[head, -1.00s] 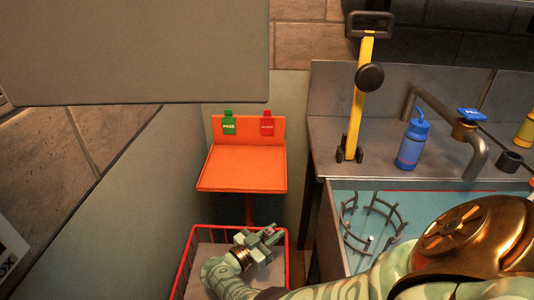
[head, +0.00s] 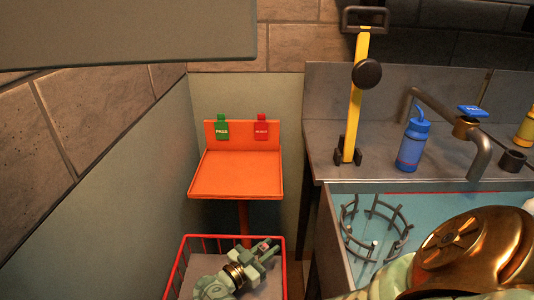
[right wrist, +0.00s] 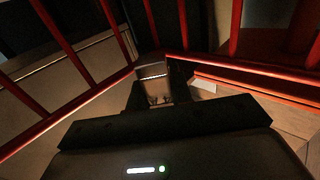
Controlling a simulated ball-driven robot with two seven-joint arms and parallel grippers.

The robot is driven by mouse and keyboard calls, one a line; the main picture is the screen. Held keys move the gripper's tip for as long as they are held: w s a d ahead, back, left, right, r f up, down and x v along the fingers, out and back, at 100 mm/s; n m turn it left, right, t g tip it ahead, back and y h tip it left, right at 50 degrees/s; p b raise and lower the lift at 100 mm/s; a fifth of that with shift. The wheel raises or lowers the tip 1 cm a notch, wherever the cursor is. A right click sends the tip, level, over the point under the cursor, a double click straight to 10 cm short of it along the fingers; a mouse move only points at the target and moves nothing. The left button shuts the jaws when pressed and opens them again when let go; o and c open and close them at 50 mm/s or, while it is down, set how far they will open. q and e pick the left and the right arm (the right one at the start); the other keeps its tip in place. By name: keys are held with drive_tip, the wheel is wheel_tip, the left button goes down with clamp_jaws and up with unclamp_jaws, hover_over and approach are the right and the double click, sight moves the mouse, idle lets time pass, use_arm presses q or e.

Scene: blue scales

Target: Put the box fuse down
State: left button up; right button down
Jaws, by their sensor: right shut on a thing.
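My right gripper (head: 264,249) is inside the red wire basket (head: 283,262), low in the head view, below the orange stand. In the right wrist view its dark fingers (right wrist: 158,91) are shut on a small greyish piece (right wrist: 153,73), which I take for the box fuse. The fingers and the dark gripper body hide most of it. In the head view the fuse is too small and covered to make out clearly. I cannot tell whether it touches the basket floor. My left gripper is not in view.
An orange stand (head: 236,178) with a green tag (head: 222,127) and a red tag (head: 261,127) is behind the basket; its top is empty. Right are a sink with a dark rack (head: 372,230), a blue bottle (head: 412,145) and a yellow upright tool (head: 356,100).

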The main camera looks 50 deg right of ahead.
sight(260, 255)
drive_tip(key=c, duration=1.7)
unclamp_jaws()
drive_tip(key=shift+s+a+f, duration=0.1)
drive_tip(key=shift+s+f, duration=0.15)
drive_tip(key=shift+f, duration=0.25)
drive_tip(key=shift+o, duration=0.8)
drive_tip(key=shift+s+f, duration=0.1)
drive_tip(key=shift+f, duration=0.05)
drive_tip(key=shift+r+p, duration=0.5)
drive_tip(key=shift+r, duration=0.05)
drive_tip(key=a, duration=0.3)
drive_tip(key=w+a+b, duration=0.1)
drive_tip(key=a, duration=0.2)
drive_tip(key=shift+w+a, duration=0.15)
drive_tip(key=shift+a, duration=0.25)
drive_tip(key=shift+a+r, duration=0.1)
drive_tip(key=shift+a, duration=0.2)
drive_tip(key=shift+r, duration=0.15)
